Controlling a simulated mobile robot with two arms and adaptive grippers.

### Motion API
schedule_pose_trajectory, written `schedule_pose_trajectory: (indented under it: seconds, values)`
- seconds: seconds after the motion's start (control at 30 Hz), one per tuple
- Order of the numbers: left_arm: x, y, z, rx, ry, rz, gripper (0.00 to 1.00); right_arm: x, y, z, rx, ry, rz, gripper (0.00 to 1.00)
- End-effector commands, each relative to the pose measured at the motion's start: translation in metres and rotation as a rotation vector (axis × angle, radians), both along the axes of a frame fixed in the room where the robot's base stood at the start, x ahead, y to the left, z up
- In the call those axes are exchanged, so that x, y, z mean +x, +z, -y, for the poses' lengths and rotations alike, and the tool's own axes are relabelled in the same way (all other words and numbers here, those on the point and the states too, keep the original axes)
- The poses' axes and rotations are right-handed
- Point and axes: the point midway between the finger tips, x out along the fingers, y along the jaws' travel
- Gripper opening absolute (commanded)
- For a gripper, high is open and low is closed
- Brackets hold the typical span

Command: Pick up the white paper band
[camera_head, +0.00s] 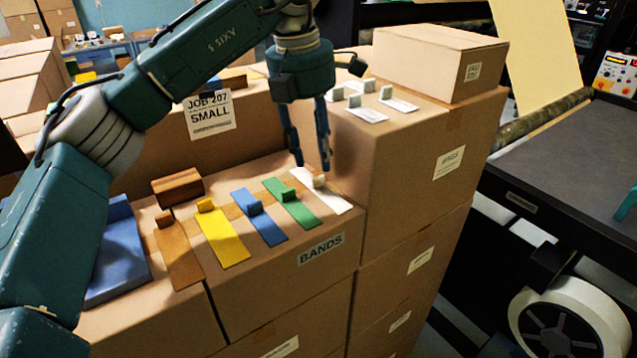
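The white paper band (337,202) lies flat at the right end of a row of bands on a cardboard box top, with a small pale tab (319,181) standing on it. My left gripper (309,166) hangs above the far end of this band, pointing down. Its two fingers are apart with nothing between them. The fingertips are close to the tab, but I cannot tell the exact height. The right gripper cannot be made out.
Green (297,209), blue (262,222), yellow (223,238) and brown (180,258) bands lie left of the white one. A taller box stack (410,160) rises close on the right, bearing small white tabbed pieces (367,113). A dark table (570,150) stands farther right.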

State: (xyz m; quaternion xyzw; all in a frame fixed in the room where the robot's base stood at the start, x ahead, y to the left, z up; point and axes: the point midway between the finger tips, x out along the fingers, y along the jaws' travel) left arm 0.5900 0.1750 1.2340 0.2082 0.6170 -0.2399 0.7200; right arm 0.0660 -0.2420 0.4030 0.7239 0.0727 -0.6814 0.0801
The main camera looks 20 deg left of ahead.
Motion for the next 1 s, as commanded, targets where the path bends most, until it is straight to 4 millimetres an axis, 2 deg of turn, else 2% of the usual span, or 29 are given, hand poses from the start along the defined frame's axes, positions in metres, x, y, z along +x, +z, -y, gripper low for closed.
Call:
schedule_pose_trajectory:
  seconds: [0.13,0.4,0.67,0.7,0.87,1.0]
  values:
    - [0.001,-0.012,-0.001,0.001,0.001,-0.003,0.34,-0.001,0.007,0.002,-0.002,0.001,0.0,0.4]
    - [0.004,-0.049,0.0,0.0,0.0,-0.003,0.34,0.04,0.026,-0.003,0.006,0.0,0.061,0.4]
    - [0.005,-0.055,0.001,0.0,0.0,0.0,0.34,0.031,0.024,-0.012,0.016,-0.004,0.044,0.4]
    - [0.005,-0.055,0.001,0.0,0.0,0.0,0.32,0.027,0.024,-0.013,0.016,-0.004,0.04,0.4]
    - [0.005,-0.055,0.001,-0.001,0.0,-0.001,0.01,0.017,0.024,-0.012,0.015,-0.004,0.025,0.4]
    - [0.005,-0.054,0.001,-0.001,0.0,-0.001,0.0,0.016,0.023,-0.011,0.014,-0.003,0.024,0.4]
